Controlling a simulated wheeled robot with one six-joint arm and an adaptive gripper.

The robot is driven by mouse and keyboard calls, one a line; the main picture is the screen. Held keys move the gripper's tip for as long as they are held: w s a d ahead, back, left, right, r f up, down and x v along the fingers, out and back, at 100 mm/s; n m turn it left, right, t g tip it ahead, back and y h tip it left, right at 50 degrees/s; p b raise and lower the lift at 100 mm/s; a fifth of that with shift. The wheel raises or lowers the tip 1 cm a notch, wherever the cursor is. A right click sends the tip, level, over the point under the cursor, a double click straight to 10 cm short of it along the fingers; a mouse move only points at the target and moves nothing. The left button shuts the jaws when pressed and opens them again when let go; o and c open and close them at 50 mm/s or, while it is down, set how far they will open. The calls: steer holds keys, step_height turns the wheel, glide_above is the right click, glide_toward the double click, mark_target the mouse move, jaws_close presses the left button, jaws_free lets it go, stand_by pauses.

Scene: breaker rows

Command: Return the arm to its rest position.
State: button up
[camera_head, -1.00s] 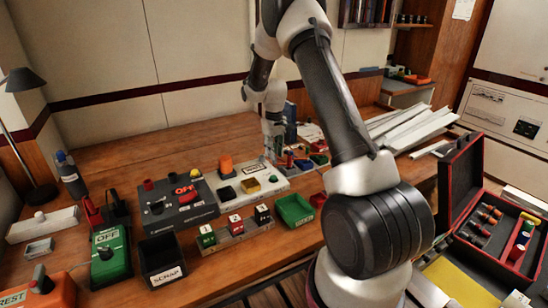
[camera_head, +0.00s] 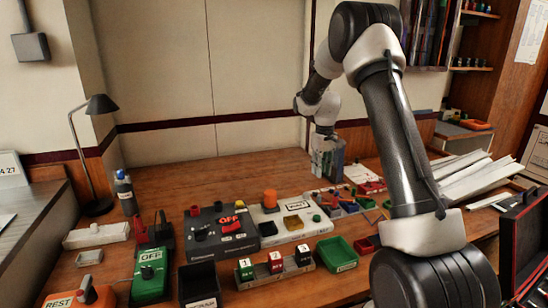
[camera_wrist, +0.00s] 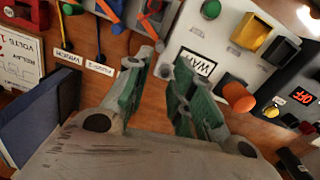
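My arm reaches out over the wooden bench (camera_head: 190,172), with the wrist bent down. My gripper (camera_head: 322,172) hangs over the bench behind the small coloured bins (camera_head: 350,206), beside a blue upright object. In the wrist view my gripper (camera_wrist: 166,78) has its two greenish fingers apart, with bare wood and nothing held between them. The same panel (camera_head: 285,232) stands left of my gripper in the head view.
A dark panel (camera_head: 218,238) with a red OFF control, a green OFF box (camera_head: 150,275), an orange REST box (camera_head: 85,298) and a green tray (camera_head: 337,254) crowd the bench front. White strips (camera_head: 480,180) lie at right. The back left of the bench is clear.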

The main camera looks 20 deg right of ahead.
steer(key=s+a+r+t, duration=0.1)
steer(key=s+r, duration=0.5)
steer(key=s, duration=0.7)
steer(key=s+a+r+m+t, duration=0.1)
steer(key=s+r, duration=0.5)
steer(key=s, duration=0.6)
steer(key=s+a+r+t, duration=0.2)
steer(key=s+a+r, duration=0.2)
steer(key=s, duration=0.9)
steer(key=shift+s+a+r+m, duration=0.35)
steer(key=shift+r+m, duration=0.05)
steer(key=shift+r, duration=1)
